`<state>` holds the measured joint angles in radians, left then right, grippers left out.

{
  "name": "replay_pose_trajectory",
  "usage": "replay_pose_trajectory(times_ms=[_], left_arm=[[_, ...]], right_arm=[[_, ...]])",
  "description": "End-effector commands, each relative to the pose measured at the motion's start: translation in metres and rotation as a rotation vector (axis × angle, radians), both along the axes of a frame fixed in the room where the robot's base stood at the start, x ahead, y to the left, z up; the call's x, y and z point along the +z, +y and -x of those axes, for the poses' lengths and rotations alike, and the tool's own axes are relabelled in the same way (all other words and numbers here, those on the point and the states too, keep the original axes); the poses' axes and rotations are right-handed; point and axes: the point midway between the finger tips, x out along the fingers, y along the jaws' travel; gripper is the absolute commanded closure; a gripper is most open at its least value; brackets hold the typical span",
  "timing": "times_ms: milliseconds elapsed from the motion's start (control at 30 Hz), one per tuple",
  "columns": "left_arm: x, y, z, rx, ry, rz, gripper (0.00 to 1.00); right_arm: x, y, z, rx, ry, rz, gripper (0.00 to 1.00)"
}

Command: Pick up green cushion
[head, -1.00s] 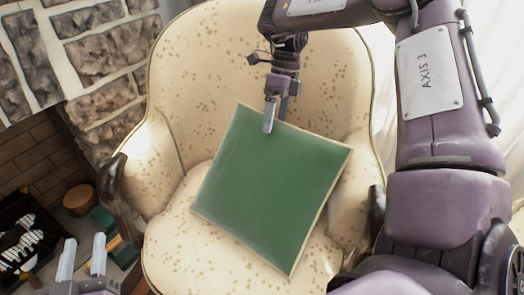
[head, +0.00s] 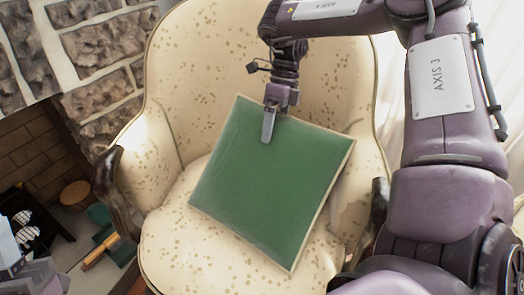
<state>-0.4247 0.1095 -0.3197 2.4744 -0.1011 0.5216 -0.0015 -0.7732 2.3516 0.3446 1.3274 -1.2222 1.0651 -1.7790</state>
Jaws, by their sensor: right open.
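The green cushion (head: 268,190) is a flat square with a pale edge. It rests tilted on the seat of the cream spotted armchair (head: 185,245), one corner up toward the backrest. My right gripper (head: 268,138) comes down from the top at the cushion's upper edge. One finger shows in front of the green face; the other finger is hidden, and I cannot tell whether the jaws touch the cushion. The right gripper is open. My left gripper (head: 12,250) is at the lower left corner, only partly in view, away from the cushion.
The chair's dark wooden arm ends (head: 115,185) stand on both sides of the seat. A stone fireplace (head: 95,55) is at the left, with a round wooden piece (head: 76,193) and green and wooden items (head: 103,240) on the floor. My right arm fills the right side.

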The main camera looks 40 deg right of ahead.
Motion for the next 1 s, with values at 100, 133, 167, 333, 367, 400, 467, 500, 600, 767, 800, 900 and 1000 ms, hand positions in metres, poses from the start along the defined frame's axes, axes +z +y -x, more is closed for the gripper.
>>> replay_pose_trajectory(times_ms=[100,133,167,333,367,400,467,500,600,767,800,900,1000], left_arm=[[0.0015,0.0007,0.0015,0.000,-0.010,0.005,0.64],[0.0016,0.0006,0.0014,0.000,-0.009,0.004,0.64],[0.0016,0.0006,0.0014,0.000,-0.009,0.004,0.64],[0.0015,0.0006,0.0012,0.000,-0.008,0.004,0.64],[0.0013,0.0006,0.0011,0.000,-0.008,0.004,0.64],[0.0013,0.0006,0.0011,0.000,-0.007,0.003,0.64],[0.0013,0.0006,0.0011,0.001,-0.008,0.003,0.64],[0.0014,0.0007,0.0010,0.001,-0.008,0.003,0.64],[0.0014,0.0007,0.0010,0.001,-0.008,0.003,0.64],[0.0015,0.0008,0.0010,0.001,-0.008,0.003,0.64],[0.0015,0.0008,0.0010,0.001,-0.008,0.003,0.64],[0.0016,0.0008,0.0010,0.001,-0.008,0.003,0.64],[0.0017,0.0005,0.0004,0.001,-0.003,0.001,0.64]], right_arm=[[-0.0006,0.0002,0.0002,0.000,0.000,0.000,0.00],[-0.0005,0.0003,0.0002,0.000,0.000,0.000,0.00],[-0.0005,0.0003,0.0002,0.000,0.000,0.000,0.00],[-0.0005,0.0003,0.0002,0.000,0.000,-0.001,0.12],[-0.0005,0.0003,0.0002,0.000,0.000,-0.001,0.16],[-0.0005,0.0002,0.0002,0.000,0.000,0.000,0.21],[-0.0005,0.0002,0.0002,0.000,0.000,0.000,0.29],[-0.0005,0.0001,0.0003,0.000,0.000,0.000,0.34],[-0.0005,0.0001,0.0003,0.000,0.000,0.000,0.47],[0.0003,0.0004,-0.0001,0.001,-0.001,-0.001,0.64],[0.0003,0.0004,-0.0001,0.001,-0.001,-0.001,0.64],[0.0003,0.0004,-0.0001,0.001,-0.001,-0.001,0.64],[0.0015,0.0004,-0.0001,0.001,-0.001,-0.001,0.64]])
